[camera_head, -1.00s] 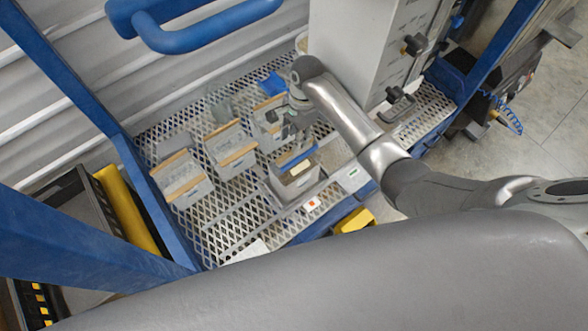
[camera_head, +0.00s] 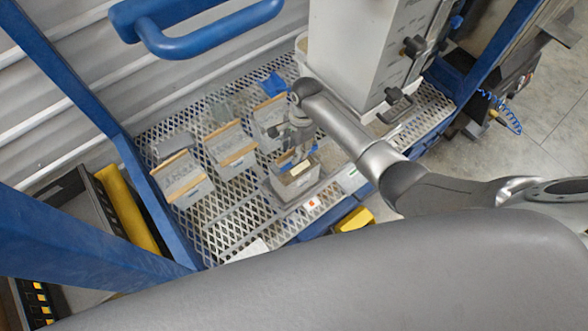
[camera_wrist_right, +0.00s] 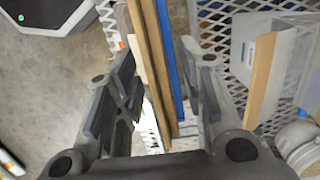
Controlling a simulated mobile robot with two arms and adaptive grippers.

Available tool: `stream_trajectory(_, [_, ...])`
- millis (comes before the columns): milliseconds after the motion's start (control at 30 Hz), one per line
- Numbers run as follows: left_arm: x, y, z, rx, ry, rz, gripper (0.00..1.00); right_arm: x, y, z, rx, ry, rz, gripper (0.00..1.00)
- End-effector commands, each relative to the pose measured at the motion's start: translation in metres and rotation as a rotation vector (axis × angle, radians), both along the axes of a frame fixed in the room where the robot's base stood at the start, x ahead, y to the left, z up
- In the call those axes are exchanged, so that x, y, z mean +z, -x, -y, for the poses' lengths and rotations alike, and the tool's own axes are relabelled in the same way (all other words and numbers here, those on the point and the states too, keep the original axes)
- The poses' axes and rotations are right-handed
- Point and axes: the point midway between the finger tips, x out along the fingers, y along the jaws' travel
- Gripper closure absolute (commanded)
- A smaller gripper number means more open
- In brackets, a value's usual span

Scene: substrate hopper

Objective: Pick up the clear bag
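Several translucent grey box-shaped bags or bins with wooden top strips sit on the metal mesh shelf; I cannot tell for sure which is the clear bag. The front-right container (camera_head: 296,182) has a blue strip along its top. My right gripper (camera_head: 297,148) is just above that container's back edge. In the right wrist view my right gripper (camera_wrist_right: 160,75) is open. Wooden strips (camera_wrist_right: 158,60) and a blue strip run between its fingers, with no clear grip on them. Another translucent container (camera_wrist_right: 275,60) lies right of the fingers. My left gripper is out of view.
Other translucent containers (camera_head: 181,180) (camera_head: 231,148) stand left on the mesh shelf (camera_head: 215,215). A tall grey hopper (camera_head: 355,55) stands behind to the right. Blue frame posts (camera_head: 85,90) and a blue handle (camera_head: 210,30) border the shelf. A blue piece (camera_head: 273,84) lies at the back.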

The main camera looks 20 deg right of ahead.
Motion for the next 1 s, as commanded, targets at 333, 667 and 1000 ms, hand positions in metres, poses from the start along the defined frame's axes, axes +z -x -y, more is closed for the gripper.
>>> stream_trajectory(333, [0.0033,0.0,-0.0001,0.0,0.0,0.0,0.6,-0.0037,0.0005,0.0002,-0.001,0.0,-0.001,0.63])
stream_trajectory(667, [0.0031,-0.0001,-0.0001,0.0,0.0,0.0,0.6,-0.0038,0.0005,0.0001,0.0,0.0,-0.001,0.84])
stream_trajectory(1000, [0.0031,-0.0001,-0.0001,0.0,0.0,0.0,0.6,-0.0038,0.0006,0.0,0.0,0.001,-0.002,1.0])
